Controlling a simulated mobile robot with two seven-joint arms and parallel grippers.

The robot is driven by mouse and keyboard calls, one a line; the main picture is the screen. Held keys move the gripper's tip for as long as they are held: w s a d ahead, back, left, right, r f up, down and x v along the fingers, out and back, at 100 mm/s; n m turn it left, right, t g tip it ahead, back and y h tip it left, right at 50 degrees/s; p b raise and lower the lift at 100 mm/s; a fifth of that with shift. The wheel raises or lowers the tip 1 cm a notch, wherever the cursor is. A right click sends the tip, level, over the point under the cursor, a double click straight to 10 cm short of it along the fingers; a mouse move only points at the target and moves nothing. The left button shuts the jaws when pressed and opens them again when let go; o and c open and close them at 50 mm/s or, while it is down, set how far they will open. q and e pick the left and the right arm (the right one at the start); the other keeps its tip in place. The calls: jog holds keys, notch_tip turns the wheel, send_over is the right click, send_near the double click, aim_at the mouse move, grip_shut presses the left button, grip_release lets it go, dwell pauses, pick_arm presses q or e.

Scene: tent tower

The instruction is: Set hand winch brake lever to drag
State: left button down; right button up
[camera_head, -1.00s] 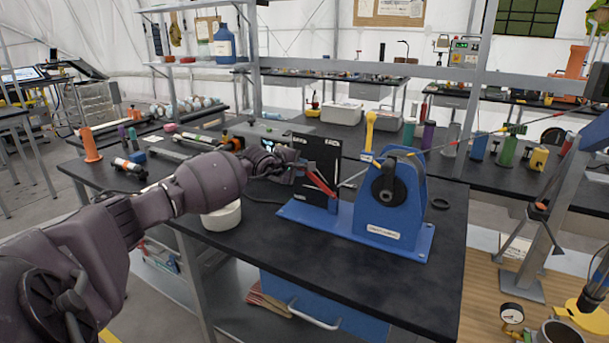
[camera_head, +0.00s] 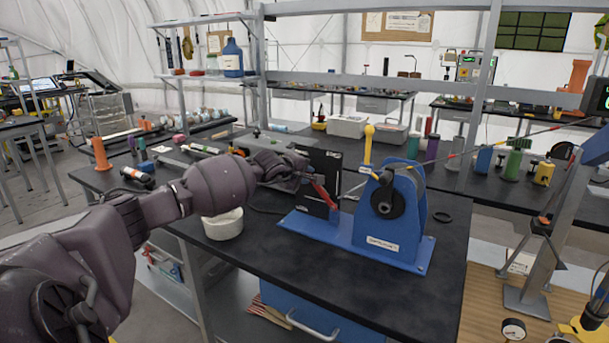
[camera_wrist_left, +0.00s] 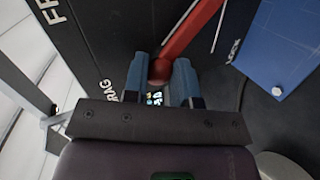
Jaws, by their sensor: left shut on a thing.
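The blue hand winch (camera_head: 412,210) stands on the black bench with a black panel (camera_head: 322,163) on its left side. Its red brake lever (camera_head: 322,193) slants up and left across the panel. My left gripper (camera_head: 304,181) is shut on the lever's end. In the left wrist view, the round red knob (camera_wrist_left: 159,70) sits between the two blue fingertips of the gripper (camera_wrist_left: 159,82). The DRAG label (camera_wrist_left: 108,95) is just left of the left finger. A partly cut-off label starting "FR" (camera_wrist_left: 52,10) is at the upper left, and a small, hard-to-read label (camera_wrist_left: 233,52) is right. My right gripper is not in view.
A yellow-knobbed handle (camera_head: 368,146) rises behind the winch. A white round container (camera_head: 222,224) stands on the bench under my left forearm. A black ring (camera_head: 441,216) lies right of the winch. The bench front is clear.

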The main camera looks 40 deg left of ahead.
pick_arm(q)
jog(key=c, duration=1.2)
grip_release()
jog(key=shift+r, duration=0.1)
jog(key=p+v, duration=0.2)
jog(key=v, duration=0.8)
jog(key=shift+s, duration=0.35)
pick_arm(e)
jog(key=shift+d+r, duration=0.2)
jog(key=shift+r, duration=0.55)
pick_arm(q)
jog(key=shift+d+r, duration=0.1)
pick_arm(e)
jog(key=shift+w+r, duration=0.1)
